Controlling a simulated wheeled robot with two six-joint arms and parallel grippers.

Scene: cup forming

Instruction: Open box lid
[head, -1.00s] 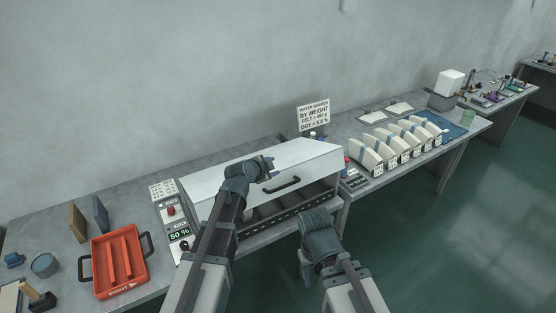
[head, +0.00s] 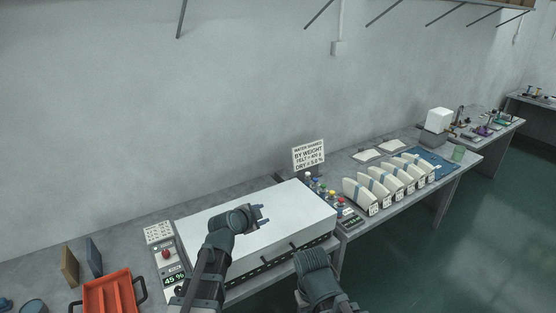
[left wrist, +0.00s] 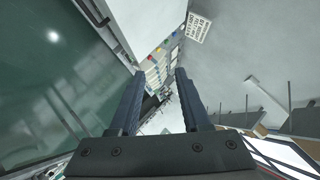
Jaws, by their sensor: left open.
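The box (head: 330,225) stands on the bench with its white lid (head: 285,205) down and nearly level. A dark handle (head: 296,244) is on the lid's front, partly hidden by my right arm. My left gripper (head: 265,214) is above the lid top, its two fingers apart and pointing right, with nothing between them. Its open fingers also show in the left wrist view (left wrist: 159,71). My right gripper (head: 315,265) is in front of the box near the handle; its fingers are hidden, so I cannot tell its state or whether it touches the handle.
A panel with a display (head: 175,280) reading 45 % stands left of the box. An orange tray (head: 110,292) is further left. Colored knobs (head: 322,188), a sign (head: 308,156) and several cream felt pieces (head: 385,182) are to the right. The wall is behind.

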